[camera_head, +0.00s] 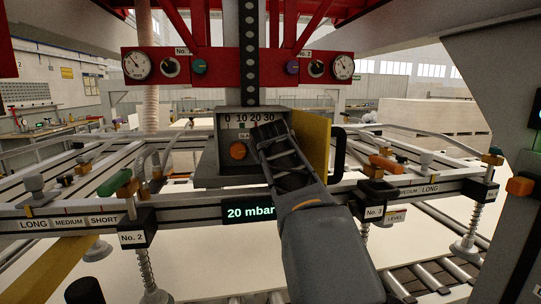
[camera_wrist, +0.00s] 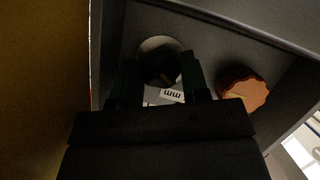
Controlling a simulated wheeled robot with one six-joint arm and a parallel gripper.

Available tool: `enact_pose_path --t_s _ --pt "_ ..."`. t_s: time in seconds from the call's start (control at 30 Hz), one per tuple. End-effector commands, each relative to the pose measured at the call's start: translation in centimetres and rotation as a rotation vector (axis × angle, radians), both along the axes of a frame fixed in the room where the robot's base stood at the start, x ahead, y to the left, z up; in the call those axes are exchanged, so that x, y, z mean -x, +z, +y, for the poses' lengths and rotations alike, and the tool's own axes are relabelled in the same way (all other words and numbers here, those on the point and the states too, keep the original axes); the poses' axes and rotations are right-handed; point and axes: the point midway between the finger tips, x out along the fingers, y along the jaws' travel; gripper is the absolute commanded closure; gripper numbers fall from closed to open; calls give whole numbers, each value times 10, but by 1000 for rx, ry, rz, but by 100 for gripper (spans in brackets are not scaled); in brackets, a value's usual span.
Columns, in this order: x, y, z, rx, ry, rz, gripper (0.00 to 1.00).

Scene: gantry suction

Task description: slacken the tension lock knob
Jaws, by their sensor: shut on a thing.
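A grey control box (camera_head: 205,160) stands in the middle of the head view, with a 0 to 30 scale along its top and a partly hidden label below. An orange knob (camera_head: 238,150) is on its face; it also shows in the wrist view (camera_wrist: 243,88), to the right of my fingers and clear of them. My gripper (camera_head: 268,132) reaches the box face to the right of this knob. In the wrist view its fingers are shut on a dark round knob (camera_wrist: 158,62) with a pale rim behind it. In the head view my gripper hides that knob.
A yellow panel (camera_head: 312,142) stands open close to the right of my gripper, with a black handle (camera_head: 339,152) beyond it. Below is a rail with a "20 mbar" display (camera_head: 249,211). Above is a red beam with gauges (camera_head: 136,66).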

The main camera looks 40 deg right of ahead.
Motion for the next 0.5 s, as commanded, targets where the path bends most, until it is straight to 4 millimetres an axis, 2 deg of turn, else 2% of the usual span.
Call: enact_pose_path --t_s 0.2,0.5 --pt "-1 -3 1 116 1 55 82" --pt "-1 -2 1 200 1 97 82"
